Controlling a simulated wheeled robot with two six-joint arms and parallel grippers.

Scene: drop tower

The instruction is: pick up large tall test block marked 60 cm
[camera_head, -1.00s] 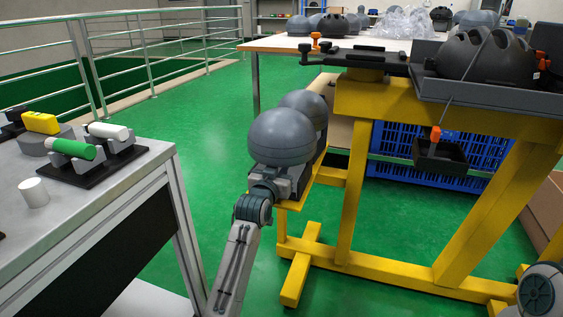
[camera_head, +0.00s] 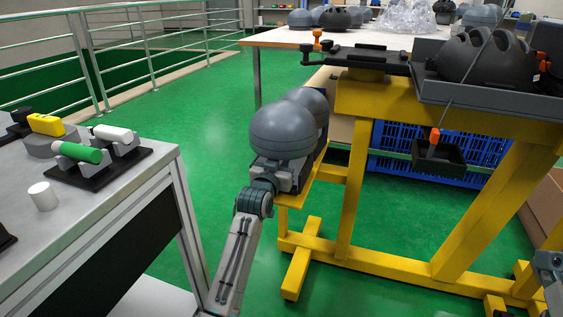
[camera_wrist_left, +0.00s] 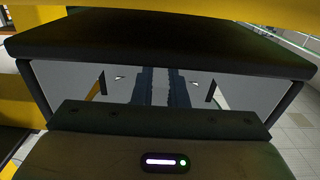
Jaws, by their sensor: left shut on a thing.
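A grey domed block (camera_head: 283,132) on a dark squarish base sits on the low yellow shelf of the stand. A second, similar grey dome (camera_head: 314,103) is just behind it. No 60 cm mark can be read on either. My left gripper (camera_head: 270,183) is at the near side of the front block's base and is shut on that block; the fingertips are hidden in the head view. In the left wrist view, a wide dark edge (camera_wrist_left: 160,38) fills the upper part. My right gripper is outside the picture; only my right arm shows at the lower right edge.
The yellow stand (camera_head: 395,262) carries a dark tray (camera_head: 480,95) with a black headform (camera_head: 485,60). A blue crate (camera_head: 390,160) is behind its legs. A grey workbench (camera_head: 110,205) with a green cylinder (camera_head: 80,153) stands left. Green floor is clear between.

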